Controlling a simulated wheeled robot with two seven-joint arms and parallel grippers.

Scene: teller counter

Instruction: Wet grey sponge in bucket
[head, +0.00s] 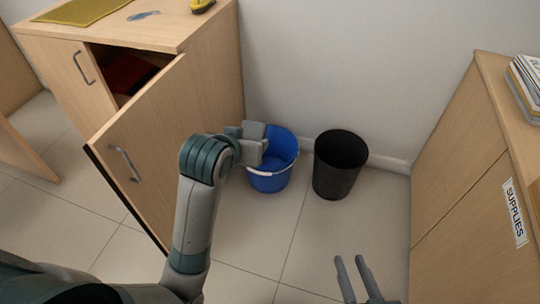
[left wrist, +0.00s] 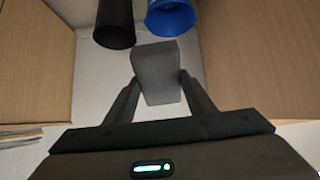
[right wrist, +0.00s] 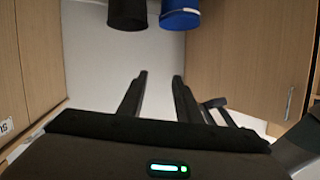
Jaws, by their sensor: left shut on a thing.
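The blue bucket (head: 270,181) stands on the floor against the wall, beside the wooden cabinet. It also shows at the top of the left wrist view (left wrist: 172,18) and right wrist view (right wrist: 180,16). My left gripper (left wrist: 157,85) is shut on the grey sponge (left wrist: 158,70), a block between its two fingers. In the head view the left gripper (head: 251,143) overlaps the bucket's upper left; whether it is over the opening is hard to tell. My right gripper (head: 355,268) is open and empty, low in the view. The bucket's inside is partly hidden.
A black bin (head: 340,172) stands right of the bucket. A cabinet door (head: 150,150) hangs open on the left, near my left arm. A supplies cabinet (head: 465,185) bounds the right side. The tiled floor in the middle is clear.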

